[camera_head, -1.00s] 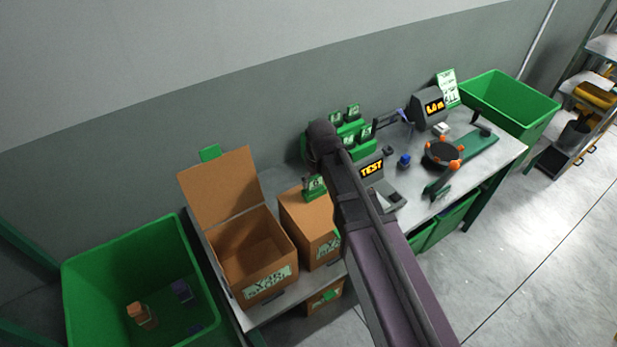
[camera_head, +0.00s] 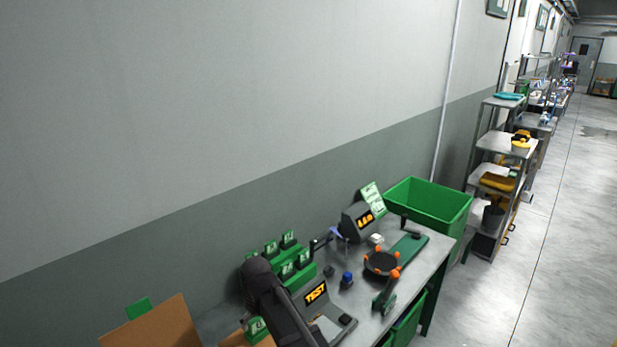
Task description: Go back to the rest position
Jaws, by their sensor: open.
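My arm (camera_head: 278,306) shows at the bottom of the head view, with its dark rounded joint over the left part of the workbench. My gripper cannot be made out in this view. The grey workbench (camera_head: 398,306) stands against the wall and bears a device with a lit "TEST" display (camera_head: 316,292), a second display unit (camera_head: 358,220), and a round black plate with orange knobs (camera_head: 382,263). A small blue item (camera_head: 346,280) stands between them.
Green numbered holders (camera_head: 287,262) stand close beside my arm. A brown carton flap (camera_head: 155,325) shows at the lower left. A green bin (camera_head: 428,203) stands beyond the bench, before a metal shelf (camera_head: 505,145). The floor at the right is clear.

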